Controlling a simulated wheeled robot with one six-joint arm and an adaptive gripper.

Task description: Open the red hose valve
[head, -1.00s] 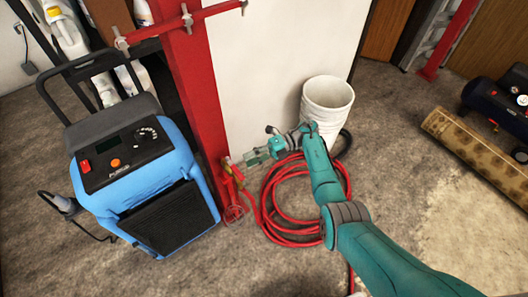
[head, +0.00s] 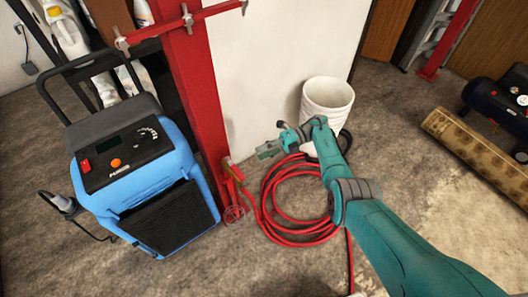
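The red hose valve (head: 234,172) is a small fitting with brass-coloured and red parts, low on the right side of the red post (head: 197,95). The red hose (head: 272,230) runs from there and lies coiled on the floor to the right. My gripper (head: 262,151) is up and right of the valve, apart from it in the picture, with its fingers pointing left towards the post. I see nothing held in it. The fingers are too small to tell how far they are parted. The exact position of the valve's handle is also too small to read.
A blue machine (head: 150,190) with a black handle stands close left of the post. A white bucket (head: 327,100) stands behind my arm by the white wall panel (head: 280,60). A rolled rug (head: 480,155) and a dark compressor (head: 500,97) are at the right.

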